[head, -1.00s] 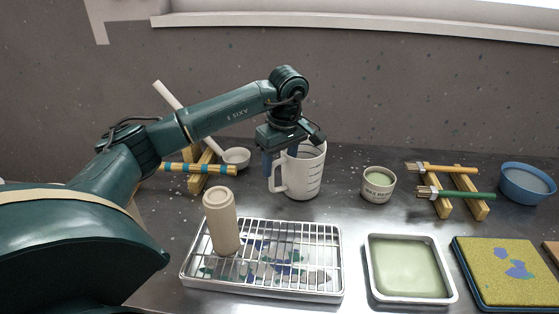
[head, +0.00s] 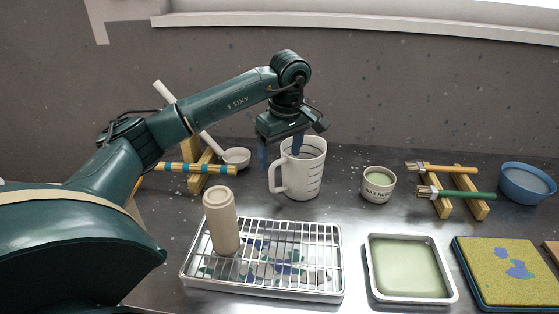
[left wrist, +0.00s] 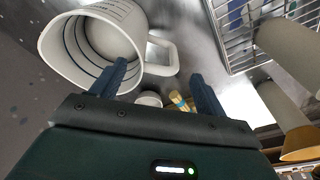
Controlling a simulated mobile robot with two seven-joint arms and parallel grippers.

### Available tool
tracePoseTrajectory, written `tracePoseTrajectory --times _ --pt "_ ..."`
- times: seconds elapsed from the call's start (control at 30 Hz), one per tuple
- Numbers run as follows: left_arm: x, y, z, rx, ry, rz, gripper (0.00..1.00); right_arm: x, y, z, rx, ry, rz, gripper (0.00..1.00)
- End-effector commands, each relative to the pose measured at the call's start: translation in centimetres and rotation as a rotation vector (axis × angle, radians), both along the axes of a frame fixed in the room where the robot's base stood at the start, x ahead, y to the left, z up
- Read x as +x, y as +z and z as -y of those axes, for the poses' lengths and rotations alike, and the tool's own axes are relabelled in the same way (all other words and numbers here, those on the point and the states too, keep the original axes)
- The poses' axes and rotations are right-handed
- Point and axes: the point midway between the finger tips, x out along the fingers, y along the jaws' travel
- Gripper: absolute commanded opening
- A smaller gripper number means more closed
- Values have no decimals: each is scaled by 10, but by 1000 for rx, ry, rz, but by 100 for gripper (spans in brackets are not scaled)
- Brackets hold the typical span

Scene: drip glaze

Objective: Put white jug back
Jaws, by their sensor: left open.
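The white jug (head: 306,176) stands upright on the metal worktop behind the wire rack, its handle facing left in the head view. Dark measuring lines mark its side. My left gripper (head: 281,150) is open just above the jug, one finger over the jug's mouth and the other outside it to the left. In the left wrist view the jug (left wrist: 92,42) lies beyond the open fingers (left wrist: 165,85), with one fingertip overlapping its opening and its handle between the fingers' directions. The gripper does not hold the jug. My right gripper is not in view.
A beige cylinder (head: 221,222) stands on the wire rack tray (head: 318,232). A small wax cup (head: 378,185) is right of the jug. A ladle (head: 236,157) rests on a wooden stand at left. A green-filled tray (head: 408,268), brushes (head: 455,194) and a blue bowl (head: 526,184) lie right.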

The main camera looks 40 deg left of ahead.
Motion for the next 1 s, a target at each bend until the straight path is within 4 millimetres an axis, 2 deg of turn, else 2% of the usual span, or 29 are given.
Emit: tracePoseTrajectory --times 0.23,0.4,0.57,1.0 --pt "-1 59 7 1 -1 5 74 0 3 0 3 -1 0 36" --pt "-2 84 10 1 1 3 74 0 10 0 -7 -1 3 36" --pt "-3 92 12 1 1 0 74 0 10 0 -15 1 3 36" --pt "-3 92 12 0 0 -1 74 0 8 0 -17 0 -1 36"
